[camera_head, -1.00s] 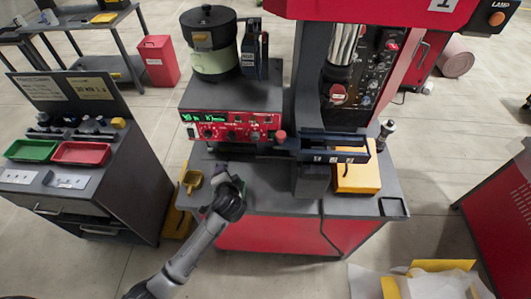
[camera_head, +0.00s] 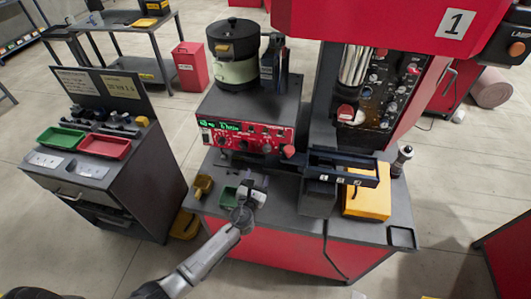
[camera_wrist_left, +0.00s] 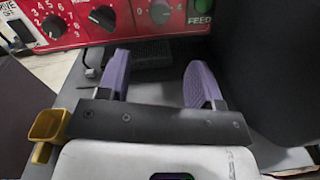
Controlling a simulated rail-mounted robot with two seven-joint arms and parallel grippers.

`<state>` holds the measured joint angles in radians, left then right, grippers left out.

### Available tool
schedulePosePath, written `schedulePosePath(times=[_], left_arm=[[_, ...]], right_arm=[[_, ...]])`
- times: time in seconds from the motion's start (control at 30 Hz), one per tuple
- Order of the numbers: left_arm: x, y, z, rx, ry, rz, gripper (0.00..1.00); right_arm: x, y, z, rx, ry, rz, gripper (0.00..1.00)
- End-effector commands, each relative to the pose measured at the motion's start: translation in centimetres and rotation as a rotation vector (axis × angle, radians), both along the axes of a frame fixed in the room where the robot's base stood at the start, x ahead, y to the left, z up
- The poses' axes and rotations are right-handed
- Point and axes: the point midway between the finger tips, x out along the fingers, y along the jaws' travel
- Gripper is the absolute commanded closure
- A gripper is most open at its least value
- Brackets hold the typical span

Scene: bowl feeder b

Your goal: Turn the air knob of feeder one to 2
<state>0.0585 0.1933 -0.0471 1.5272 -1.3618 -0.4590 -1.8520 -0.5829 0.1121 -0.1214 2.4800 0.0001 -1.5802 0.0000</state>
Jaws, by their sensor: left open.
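The red control panel (camera_head: 258,139) of the feeder has a green lit display and a row of dark knobs. I cannot read which one is the air knob. My left gripper (camera_head: 250,180) is just in front of and below the panel. Its purple fingers (camera_wrist_left: 158,82) are apart and empty, touching no knob. My right gripper is out of view.
The bowl feeder (camera_head: 233,70) stands on the housing above the panel. A dark chute (camera_head: 342,168) and a yellow box (camera_head: 367,203) are at right. A cart stands at left.

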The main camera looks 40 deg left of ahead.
Motion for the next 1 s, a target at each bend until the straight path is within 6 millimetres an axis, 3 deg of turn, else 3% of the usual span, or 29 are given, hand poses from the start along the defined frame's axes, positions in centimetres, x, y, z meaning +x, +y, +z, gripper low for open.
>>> schedulePosePath(times=[0.5, 0.7, 1.0], left_arm=[[8.4, 3.8, -0.1, -0.004, -0.003, 0.003, 0.40], [10.4, 4.7, -0.1, -0.003, -0.003, 0.004, 0.40], [11.4, 5.2, 0.0, -0.004, -0.003, 0.002, 0.40]], right_arm=[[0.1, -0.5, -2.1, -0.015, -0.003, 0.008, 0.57], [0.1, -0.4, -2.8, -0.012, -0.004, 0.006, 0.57], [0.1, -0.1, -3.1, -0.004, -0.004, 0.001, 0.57]])
